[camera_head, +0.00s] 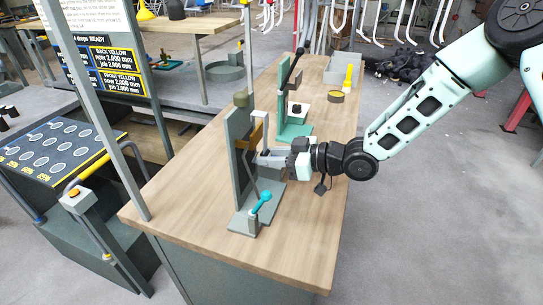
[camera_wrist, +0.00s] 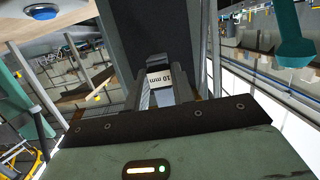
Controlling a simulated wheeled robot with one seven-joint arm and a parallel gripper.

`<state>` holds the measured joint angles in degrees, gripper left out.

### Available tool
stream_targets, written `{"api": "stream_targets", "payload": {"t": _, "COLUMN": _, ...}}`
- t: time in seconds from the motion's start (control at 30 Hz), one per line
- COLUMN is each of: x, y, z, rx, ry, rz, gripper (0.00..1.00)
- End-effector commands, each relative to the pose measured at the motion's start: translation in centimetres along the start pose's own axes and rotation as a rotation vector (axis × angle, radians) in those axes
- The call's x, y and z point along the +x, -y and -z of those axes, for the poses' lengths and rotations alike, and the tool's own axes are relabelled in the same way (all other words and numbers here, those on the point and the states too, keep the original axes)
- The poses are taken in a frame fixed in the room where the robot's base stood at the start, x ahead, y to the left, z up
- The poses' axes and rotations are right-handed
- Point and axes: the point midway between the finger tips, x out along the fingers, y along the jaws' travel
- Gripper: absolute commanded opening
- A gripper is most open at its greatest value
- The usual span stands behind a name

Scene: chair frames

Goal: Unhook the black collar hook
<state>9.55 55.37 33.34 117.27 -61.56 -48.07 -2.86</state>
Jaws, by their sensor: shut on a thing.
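My gripper (camera_head: 263,158) reaches in from the right to the grey upright plate (camera_head: 240,165) of a stand on the wooden bench. In the wrist view my gripper (camera_wrist: 161,84) is shut on a small pale piece marked 10 mm (camera_wrist: 160,77), in front of the dark plate (camera_wrist: 150,30). A brown-gold piece (camera_head: 257,132) shows on the stand just above my gripper. I cannot make out the black collar hook for certain; my fingers and the plate hide part of the stand.
A turquoise-handled lever (camera_head: 263,201) stands at the stand's front; its turquoise part also shows in the wrist view (camera_wrist: 291,30). Behind is a green stand (camera_head: 292,130) with a black handle (camera_head: 294,65). The wooden bench (camera_head: 300,235) is clear at the front right.

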Motion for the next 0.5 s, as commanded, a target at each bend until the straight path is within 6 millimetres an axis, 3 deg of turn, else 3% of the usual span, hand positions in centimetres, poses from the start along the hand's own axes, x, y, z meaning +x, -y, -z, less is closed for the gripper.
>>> {"api": "stream_targets", "payload": {"t": 0.5, "x": -1.6, "y": 0.0, "z": -0.3, "rx": 0.0, "ry": 0.0, "rz": -0.001, "gripper": 0.0}}
